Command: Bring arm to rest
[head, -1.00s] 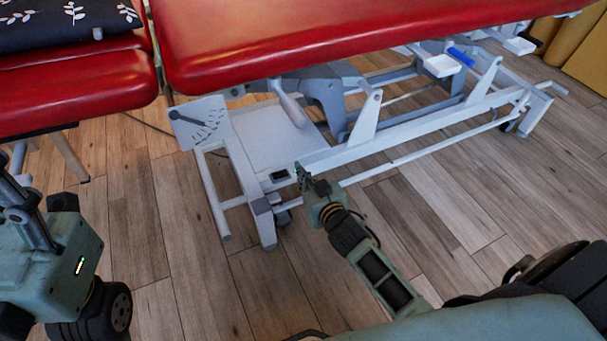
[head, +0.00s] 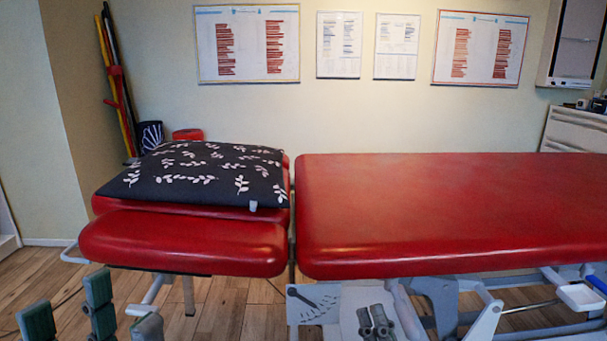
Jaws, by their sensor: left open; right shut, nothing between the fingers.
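My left gripper (head: 98,304) shows at the bottom left in the head view, with its green-grey fingers spread apart and nothing between them. It is in front of the lower left of the red treatment table (head: 430,215). My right gripper (head: 375,320) shows at the bottom, right of the middle, with its dark fingers together and empty. It appears in front of the table's white frame, below the red top. Both arms behind the grippers are cut off by the bottom edge of the picture.
A dark pillow with white leaves (head: 205,175) lies on the table's red head section (head: 185,243). A white angle plate (head: 313,303) hangs below the table. Wood floor (head: 235,305) shows at the lower left. Framed posters (head: 247,45) hang on the wall behind. Coloured poles (head: 118,85) stand in the corner.

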